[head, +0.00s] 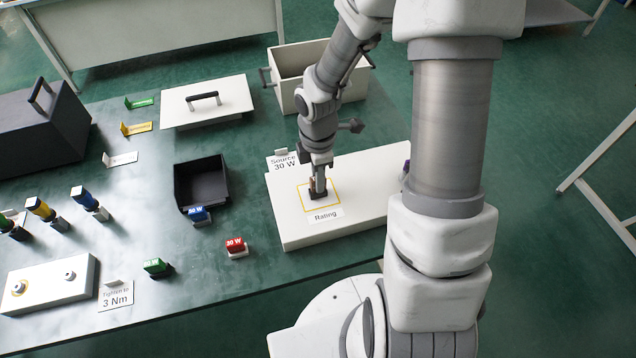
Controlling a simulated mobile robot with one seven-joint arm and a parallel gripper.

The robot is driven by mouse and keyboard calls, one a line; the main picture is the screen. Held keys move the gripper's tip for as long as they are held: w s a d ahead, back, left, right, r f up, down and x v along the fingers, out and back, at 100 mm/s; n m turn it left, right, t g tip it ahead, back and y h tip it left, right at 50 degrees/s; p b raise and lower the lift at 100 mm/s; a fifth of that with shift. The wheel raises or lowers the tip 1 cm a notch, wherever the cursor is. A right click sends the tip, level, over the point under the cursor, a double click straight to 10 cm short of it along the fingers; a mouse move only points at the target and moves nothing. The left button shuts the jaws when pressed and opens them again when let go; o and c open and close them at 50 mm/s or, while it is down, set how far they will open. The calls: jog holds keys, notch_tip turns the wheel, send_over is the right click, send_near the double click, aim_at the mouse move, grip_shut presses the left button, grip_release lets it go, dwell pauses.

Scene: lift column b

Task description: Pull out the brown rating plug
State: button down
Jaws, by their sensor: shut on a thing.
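The brown rating plug (318,195) is at the yellow-outlined square on the white source block (345,238), behind the "Rating" label. My gripper (318,186) points straight down over this square and is shut on the plug. The fingers and wrist hide most of the plug. I cannot tell whether it is fully seated in its socket or slightly raised. A card reading "Source 30 W" (283,163) stands at the block's back left corner.
A white lid with a handle (206,102) and an open white box (292,88) lie behind.

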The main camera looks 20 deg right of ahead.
jog(key=shift+r, duration=0.3)
jog(key=shift+r+p, duration=2.5)
jog(key=shift+p, duration=0.2)
